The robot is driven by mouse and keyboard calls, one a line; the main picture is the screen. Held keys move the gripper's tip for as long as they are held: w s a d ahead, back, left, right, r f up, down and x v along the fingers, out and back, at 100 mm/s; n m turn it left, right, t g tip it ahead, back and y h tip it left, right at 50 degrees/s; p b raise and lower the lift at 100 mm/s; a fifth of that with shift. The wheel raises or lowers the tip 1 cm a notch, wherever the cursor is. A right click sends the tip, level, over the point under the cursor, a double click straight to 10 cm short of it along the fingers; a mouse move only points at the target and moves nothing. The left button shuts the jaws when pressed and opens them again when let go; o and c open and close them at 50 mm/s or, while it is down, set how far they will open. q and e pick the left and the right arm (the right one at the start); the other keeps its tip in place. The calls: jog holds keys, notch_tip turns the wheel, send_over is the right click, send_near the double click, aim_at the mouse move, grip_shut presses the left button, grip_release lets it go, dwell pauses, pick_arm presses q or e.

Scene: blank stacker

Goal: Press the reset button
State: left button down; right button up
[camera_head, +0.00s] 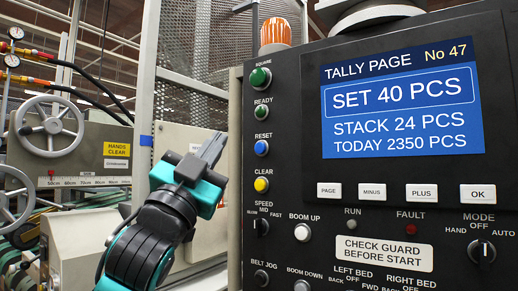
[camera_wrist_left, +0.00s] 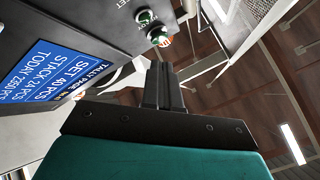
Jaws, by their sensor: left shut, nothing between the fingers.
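The reset button (camera_head: 261,147) is a blue round button in a column on the left side of the dark control panel (camera_head: 285,200), below its RESET label. It is out of the left wrist view. My left gripper (camera_head: 217,138) is shut and empty, its fingers pointing up and to the right. In the head view its tips are just left of the panel's edge, level with the blue button and apart from it. In the left wrist view the shut fingers (camera_wrist_left: 161,70) point toward the panel's edge area. My right gripper is not in view.
A green ready button (camera_head: 261,112) and a green square button (camera_head: 260,77) sit above; a yellow clear button (camera_head: 261,184) sits below. A blue tally screen (camera_head: 400,105) is to the right. An orange beacon (camera_head: 276,32) tops the panel. A handwheel (camera_head: 50,127) stands left.

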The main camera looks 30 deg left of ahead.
aim_at(260, 148)
pick_arm(q)
jog(key=w, duration=0.8)
jog(key=shift+w+d, duration=0.35)
dwell(0.4)
jog(key=shift+w, duration=0.1)
dwell(1.3)
jog(key=shift+w+p, duration=0.35)
